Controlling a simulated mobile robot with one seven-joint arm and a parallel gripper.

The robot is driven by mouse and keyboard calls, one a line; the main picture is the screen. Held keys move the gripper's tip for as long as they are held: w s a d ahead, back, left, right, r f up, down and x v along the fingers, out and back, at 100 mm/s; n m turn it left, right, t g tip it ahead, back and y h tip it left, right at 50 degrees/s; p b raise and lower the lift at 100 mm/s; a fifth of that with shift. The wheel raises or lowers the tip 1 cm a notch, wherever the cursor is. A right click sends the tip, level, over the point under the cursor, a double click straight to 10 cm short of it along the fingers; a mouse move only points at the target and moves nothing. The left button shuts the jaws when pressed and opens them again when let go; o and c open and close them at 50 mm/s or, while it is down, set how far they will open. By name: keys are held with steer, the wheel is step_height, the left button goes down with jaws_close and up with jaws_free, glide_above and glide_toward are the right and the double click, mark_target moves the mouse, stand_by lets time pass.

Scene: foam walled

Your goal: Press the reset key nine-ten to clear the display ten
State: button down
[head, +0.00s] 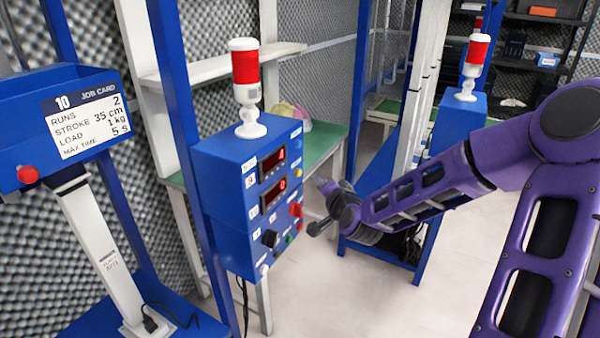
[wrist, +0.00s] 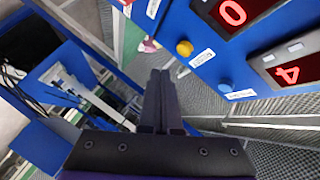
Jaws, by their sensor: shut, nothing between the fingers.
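A blue control box (head: 235,200) carries two red digit displays. The upper display (head: 271,164) shows a 4, also seen in the wrist view (wrist: 290,72). The lower display (head: 273,194) shows a 0, also in the wrist view (wrist: 233,12). A yellow key (wrist: 184,48) sits beside the 0 and a blue key (wrist: 225,85) beside the 4. The key labels are too small to read, so I cannot tell which is the nine-ten reset. My gripper (wrist: 160,75) is shut and empty. In the head view my gripper (head: 325,187) is right of the box, apparently not touching.
A red knob (head: 296,210) and several smaller controls sit lower on the box. A red-and-white lamp (head: 245,80) stands on top. A job card (head: 88,120) on a blue stand at left reads 10. Another blue box with a lamp (head: 475,60) stands behind.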

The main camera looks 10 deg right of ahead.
steer(key=shift+s+d, duration=0.75)
steer(key=shift+d, duration=0.35)
